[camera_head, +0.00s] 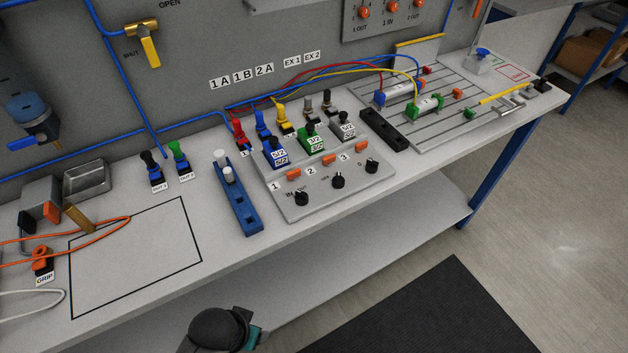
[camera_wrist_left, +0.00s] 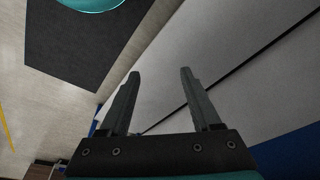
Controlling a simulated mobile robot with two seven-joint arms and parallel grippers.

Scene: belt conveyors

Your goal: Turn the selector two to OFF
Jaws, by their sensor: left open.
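Selector two is taken to be the middle black knob (camera_head: 338,180) on the front of the grey valve panel (camera_head: 285,206), near the printed 2. Its pointer direction and the small text around it are too small to read. Similar black knobs stand to its left (camera_head: 301,198) and right (camera_head: 372,166). My left gripper (camera_wrist_left: 158,75) shows in the left wrist view, open and empty, with the floor and a pale surface beyond it. Its fingers do not show in the head view, and no selector shows in the wrist view. My right gripper is not seen.
Coloured valves with blue, green and grey bodies (camera_head: 315,141) and orange pieces (camera_head: 329,160) stand behind the knobs. A blue strip with white pegs (camera_head: 240,212) lies left of the panel. The bench front edge is clear. A dark mat (camera_head: 420,315) lies on the floor.

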